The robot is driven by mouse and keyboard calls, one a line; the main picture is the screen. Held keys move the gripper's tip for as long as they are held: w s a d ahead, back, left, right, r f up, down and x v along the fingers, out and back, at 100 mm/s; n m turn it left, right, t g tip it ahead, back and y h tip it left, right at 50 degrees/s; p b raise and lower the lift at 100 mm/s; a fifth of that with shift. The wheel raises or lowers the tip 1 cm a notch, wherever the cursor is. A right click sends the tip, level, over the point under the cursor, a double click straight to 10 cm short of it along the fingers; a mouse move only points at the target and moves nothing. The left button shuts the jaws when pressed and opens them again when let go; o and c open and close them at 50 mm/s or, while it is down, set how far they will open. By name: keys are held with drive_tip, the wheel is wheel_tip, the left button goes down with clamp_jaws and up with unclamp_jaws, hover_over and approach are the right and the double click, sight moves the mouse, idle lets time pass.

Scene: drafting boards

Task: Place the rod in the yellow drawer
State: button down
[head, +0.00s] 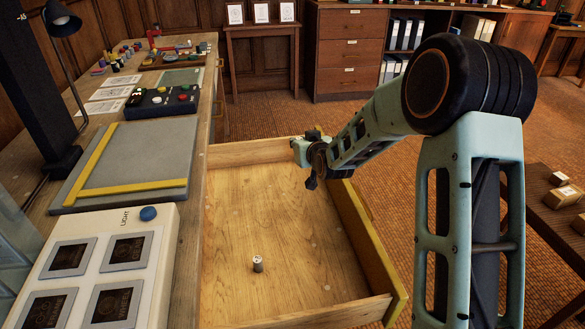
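The yellow drawer (365,235) is pulled out from the desk; its front panel is yellow and its wooden floor is mostly bare. A short grey cylinder with a pale top (258,264) stands upright on the drawer floor, toward the near left; I cannot tell for sure whether it is the rod. No other clear rod shows. My gripper (311,182) is above the far right part of the drawer, well apart from the cylinder. Its fingers are small and dark here, and I cannot see whether they are open or hold anything.
The desk along the left carries a light box (105,272), a grey board with yellow rulers (135,155), a black control box (161,101), a lamp (62,22) and several small items at its far end. A low table (545,215) with small boxes stands at right.

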drive_tip(key=shift+s+a+f+b, duration=0.2)
drive_tip(key=shift+s+a+f, duration=0.1)
drive_tip(key=shift+f, duration=0.65)
drive_tip(key=shift+s+a+f+b, duration=0.2)
drive_tip(key=shift+s+f+b, duration=0.1)
drive_tip(key=shift+f, duration=0.65)
drive_tip(key=shift+s+a+f+b, duration=0.15)
drive_tip(key=shift+s+a+f, duration=0.15)
drive_tip(key=shift+f, duration=0.65)
drive_tip(key=shift+f, duration=0.15)
drive_tip(key=c, duration=1.9)
unclamp_jaws()
drive_tip(key=shift+r, duration=0.25)
drive_tip(key=p+v, duration=0.2)
drive_tip(key=v, duration=1)
